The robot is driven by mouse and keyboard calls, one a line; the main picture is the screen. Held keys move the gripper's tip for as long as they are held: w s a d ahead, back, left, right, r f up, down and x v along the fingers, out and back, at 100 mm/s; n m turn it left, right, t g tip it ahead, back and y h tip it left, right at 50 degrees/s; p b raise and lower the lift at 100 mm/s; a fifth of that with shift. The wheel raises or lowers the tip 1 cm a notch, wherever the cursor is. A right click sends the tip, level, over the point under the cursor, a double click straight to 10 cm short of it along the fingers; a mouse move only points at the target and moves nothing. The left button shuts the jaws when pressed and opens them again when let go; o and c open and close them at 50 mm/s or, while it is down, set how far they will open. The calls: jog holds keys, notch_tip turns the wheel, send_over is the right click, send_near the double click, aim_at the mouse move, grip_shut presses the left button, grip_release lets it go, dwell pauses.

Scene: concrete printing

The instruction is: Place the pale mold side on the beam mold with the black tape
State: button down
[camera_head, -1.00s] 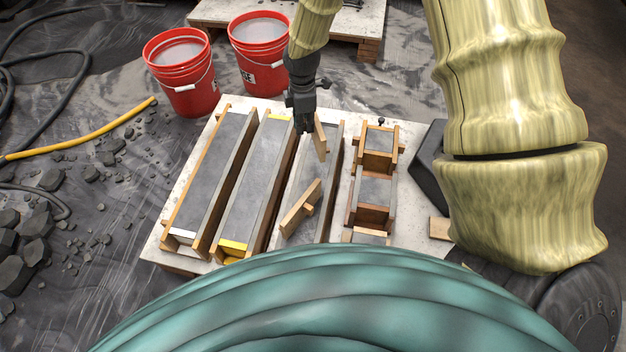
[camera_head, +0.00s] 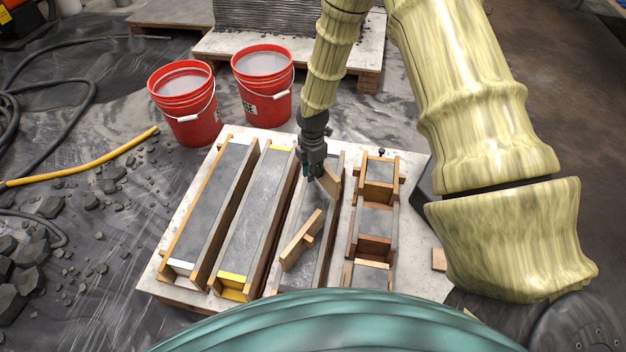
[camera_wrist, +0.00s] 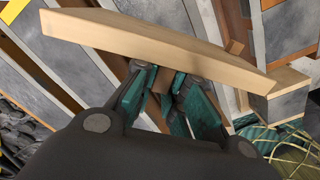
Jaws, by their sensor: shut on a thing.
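I see no black tape clearly. The leftmost mold (camera_head: 205,205) has white ends and the second (camera_head: 250,220) yellow ends.
A mold with several compartments (camera_head: 374,222) stands at the right of the pale board (camera_head: 150,280). Two red buckets (camera_head: 187,115) (camera_head: 263,90) stand behind it. A yellow hose (camera_head: 85,157) and dark rubble lie at the left.

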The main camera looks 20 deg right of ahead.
jog(key=shift+f+b, duration=0.4)
jog(key=shift+f, duration=1.3)
jog(key=shift+f, duration=0.1)
jog(key=c, duration=1.5)
grip_release()
jog(key=shift+o, duration=0.2)
notch_tip(320, 180, up, 12)
jog(key=p, duration=0.3)
